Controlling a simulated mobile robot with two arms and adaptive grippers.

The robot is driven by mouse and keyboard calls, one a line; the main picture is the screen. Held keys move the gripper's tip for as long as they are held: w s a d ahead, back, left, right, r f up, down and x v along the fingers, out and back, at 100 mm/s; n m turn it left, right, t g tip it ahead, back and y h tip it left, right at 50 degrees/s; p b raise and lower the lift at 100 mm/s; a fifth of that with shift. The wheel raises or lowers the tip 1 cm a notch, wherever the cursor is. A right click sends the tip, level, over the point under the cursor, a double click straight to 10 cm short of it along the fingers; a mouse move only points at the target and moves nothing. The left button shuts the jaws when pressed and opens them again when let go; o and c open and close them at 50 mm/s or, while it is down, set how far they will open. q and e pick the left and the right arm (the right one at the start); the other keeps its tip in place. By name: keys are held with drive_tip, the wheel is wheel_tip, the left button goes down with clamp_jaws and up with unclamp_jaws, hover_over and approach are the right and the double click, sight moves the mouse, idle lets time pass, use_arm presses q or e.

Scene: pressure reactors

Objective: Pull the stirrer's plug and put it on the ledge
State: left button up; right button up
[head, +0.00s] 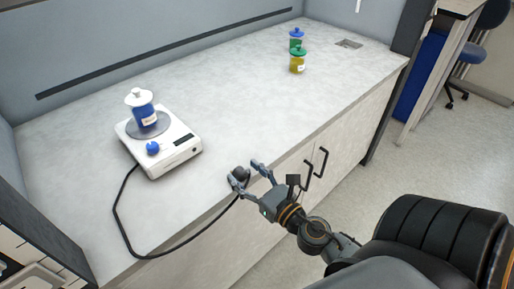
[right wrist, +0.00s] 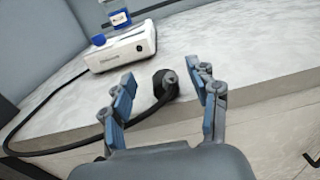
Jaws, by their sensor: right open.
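The white stirrer (head: 175,157) stands on the counter at left, with a blue bottle with a white cap (head: 142,108) on its round plate. Its black cable (head: 118,220) loops over the counter to a dark plug (head: 240,172) at the counter's front edge. My right gripper (head: 251,174) is open at that edge, its fingers on either side of the plug. In the right wrist view the plug (right wrist: 165,84) shows between the fingertips, with a gap to the left finger; whether the right finger touches it I cannot tell. My left gripper is not in view.
A green-capped yellow jar (head: 298,64) and a blue-capped green jar (head: 296,40) stand at the counter's far end. A dark strip (head: 170,58) runs along the back wall. The middle of the counter (head: 235,105) is clear. Cabinet handles (head: 314,168) stick out below the front edge.

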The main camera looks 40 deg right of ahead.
drive_tip(key=s, duration=0.6)
drive_tip(key=shift+s+d, duration=0.15)
drive_tip(key=shift+s, duration=0.1)
